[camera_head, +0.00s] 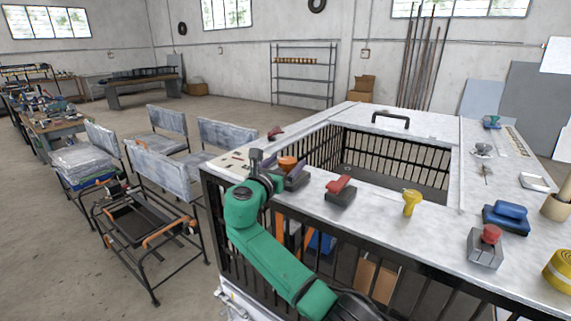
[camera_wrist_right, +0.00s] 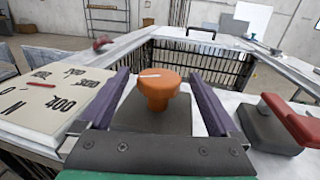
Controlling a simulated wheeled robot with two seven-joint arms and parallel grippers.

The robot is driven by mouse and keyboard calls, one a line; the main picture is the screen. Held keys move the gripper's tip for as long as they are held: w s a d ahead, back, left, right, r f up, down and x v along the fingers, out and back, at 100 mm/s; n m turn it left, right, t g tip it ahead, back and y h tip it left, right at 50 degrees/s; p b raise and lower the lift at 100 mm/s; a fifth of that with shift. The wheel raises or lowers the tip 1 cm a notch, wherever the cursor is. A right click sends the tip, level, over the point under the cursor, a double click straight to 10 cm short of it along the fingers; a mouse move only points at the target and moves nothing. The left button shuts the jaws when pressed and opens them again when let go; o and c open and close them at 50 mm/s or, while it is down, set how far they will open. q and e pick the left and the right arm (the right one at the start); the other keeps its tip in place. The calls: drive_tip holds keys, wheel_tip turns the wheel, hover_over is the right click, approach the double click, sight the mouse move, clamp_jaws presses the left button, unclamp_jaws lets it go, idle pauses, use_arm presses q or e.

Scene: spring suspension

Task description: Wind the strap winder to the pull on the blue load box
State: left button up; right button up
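The strap winder is likely the orange knob with a white mark (camera_wrist_right: 158,88) on a dark grey base (camera_wrist_right: 150,112). In the head view the orange knob (camera_head: 287,162) shows at the counter's near left corner. My right gripper (camera_head: 277,168) is there, its two purple fingers (camera_wrist_right: 160,76) standing apart on either side of the knob, with visible gaps. A pale scale plate (camera_wrist_right: 50,98) with numbers and a red pointer lies left of the knob. A blue thing (camera_head: 322,243) shows partly through the bars below; I cannot tell whether it is the load box. My left gripper is not in view.
A red-handled block (camera_head: 341,190) stands close right of the knob, then a yellow knob (camera_head: 411,201). Further right are a blue block (camera_head: 507,214) and a red-button box (camera_head: 486,246). The counter (camera_head: 380,235) surrounds a barred opening. Chairs (camera_head: 160,170) stand at left.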

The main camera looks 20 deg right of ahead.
drive_tip(key=shift+s+a, duration=0.2)
drive_tip(key=shift+a, duration=0.05)
drive_tip(key=b+v, duration=0.4)
drive_tip(key=v, duration=1)
drive_tip(key=shift+b, duration=0.3)
idle(0.4)
